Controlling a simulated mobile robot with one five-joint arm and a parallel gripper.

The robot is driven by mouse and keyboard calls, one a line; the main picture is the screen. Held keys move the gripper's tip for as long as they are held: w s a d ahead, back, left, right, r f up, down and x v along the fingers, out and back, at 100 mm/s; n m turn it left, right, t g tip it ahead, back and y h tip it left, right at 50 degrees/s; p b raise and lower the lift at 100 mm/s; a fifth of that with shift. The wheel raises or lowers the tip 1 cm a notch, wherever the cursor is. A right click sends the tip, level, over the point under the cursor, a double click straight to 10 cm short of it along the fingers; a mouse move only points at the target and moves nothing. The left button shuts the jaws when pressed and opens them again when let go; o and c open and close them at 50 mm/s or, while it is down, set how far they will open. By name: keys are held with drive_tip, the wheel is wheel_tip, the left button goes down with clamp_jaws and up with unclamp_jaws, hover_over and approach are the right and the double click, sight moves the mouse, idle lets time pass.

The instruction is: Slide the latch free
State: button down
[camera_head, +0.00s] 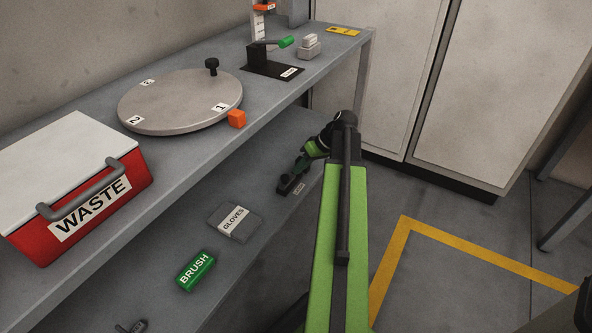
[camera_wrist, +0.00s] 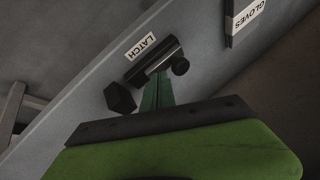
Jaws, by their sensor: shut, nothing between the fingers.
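My gripper (camera_head: 302,164) is shut and empty, reaching down over the latch. In the wrist view my narrow green fingers (camera_wrist: 158,93) point at the bar between knob and block; I cannot tell whether they touch it. My fingertips hide part of the latch.
A gloves pack (camera_head: 235,221) and a green brush box (camera_head: 195,270) lie on the lower shelf. Floor at right is clear.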

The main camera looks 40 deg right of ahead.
drive_tip(key=d+p+v, duration=0.1)
drive_tip(key=p+v, duration=0.7)
drive_tip(key=v, duration=0.3)
drive_tip(key=shift+d+f, duration=0.25)
